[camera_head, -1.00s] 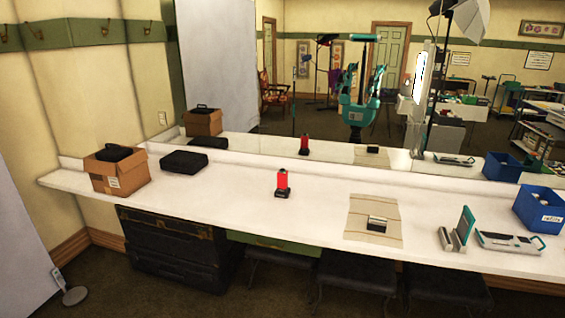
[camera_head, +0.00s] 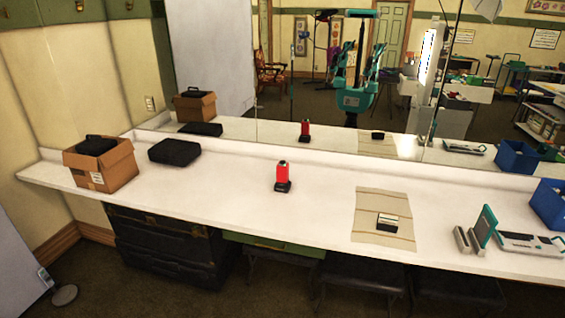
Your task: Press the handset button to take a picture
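A red upright device (camera_head: 282,172), possibly the handset, stands in a small black base (camera_head: 283,187) near the middle of the white counter. Its button is too small to make out. A small black and silver block (camera_head: 387,222) lies on a beige striped cloth (camera_head: 366,205) to its right; I cannot tell what it is. Neither of my grippers shows directly in the head view. My teal body (camera_head: 355,75) appears only as a reflection in the mirror, where the gripper states cannot be read.
On the white counter (camera_head: 230,185) are a cardboard box (camera_head: 112,171), a black case (camera_head: 174,152), grey-teal devices (camera_head: 484,227) and a blue bin (camera_head: 548,203). Dark trunks (camera_head: 165,245) and stools (camera_head: 365,272) stand below. A small stand (camera_head: 64,294) is on the floor at left.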

